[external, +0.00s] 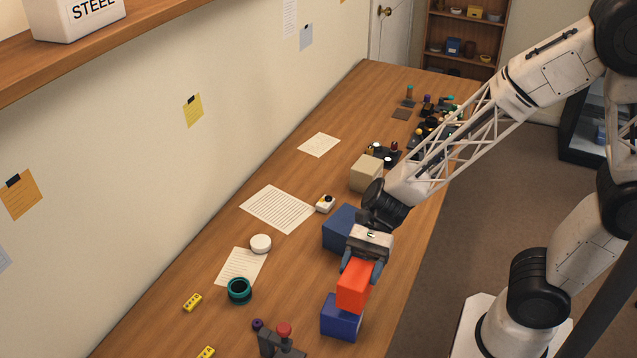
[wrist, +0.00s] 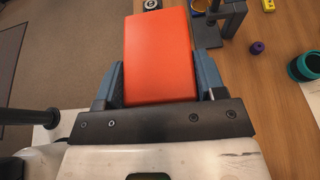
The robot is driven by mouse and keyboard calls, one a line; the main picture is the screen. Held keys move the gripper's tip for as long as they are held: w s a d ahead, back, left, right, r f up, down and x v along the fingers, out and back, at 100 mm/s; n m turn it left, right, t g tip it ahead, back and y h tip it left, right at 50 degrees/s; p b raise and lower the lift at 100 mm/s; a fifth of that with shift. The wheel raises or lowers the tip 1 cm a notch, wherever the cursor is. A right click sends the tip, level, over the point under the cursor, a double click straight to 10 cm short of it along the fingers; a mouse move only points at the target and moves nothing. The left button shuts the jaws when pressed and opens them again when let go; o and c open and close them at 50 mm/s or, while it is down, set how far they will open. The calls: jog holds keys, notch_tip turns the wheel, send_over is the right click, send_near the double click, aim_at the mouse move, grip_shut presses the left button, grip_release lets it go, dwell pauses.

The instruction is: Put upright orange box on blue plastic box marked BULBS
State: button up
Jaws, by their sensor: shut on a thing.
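An orange box (external: 354,287) is held upright in my gripper (external: 361,268), whose fingers are shut on its two sides. It also fills the middle of the wrist view (wrist: 158,55), between the fingers (wrist: 159,82). A blue box (external: 341,318) stands on the table just below the orange box, which overlaps its top in the external view. I cannot tell whether the two touch. A second, darker blue box (external: 340,228) stands behind my gripper. No BULBS lettering is readable on either. The wrist view hides the lower blue box behind the orange one.
A dark stand with a red knob (external: 283,332) is close to the front blue box. A teal ring (external: 239,290), a white round lid (external: 260,243) and papers lie to the left. A beige box (external: 366,173) stands farther back. The table's right edge is close by.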

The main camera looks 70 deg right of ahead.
jog(key=shift+w+a, duration=0.25)
jog(key=shift+w, duration=0.4)
jog(key=shift+w+a, duration=0.25)
jog(key=shift+w, duration=0.35)
jog(key=shift+f, duration=0.15)
jog(key=shift+f, duration=1.7)
jog(key=shift+f, duration=0.1)
jog(key=o, duration=1.1)
jog(key=shift+v, duration=6.05)
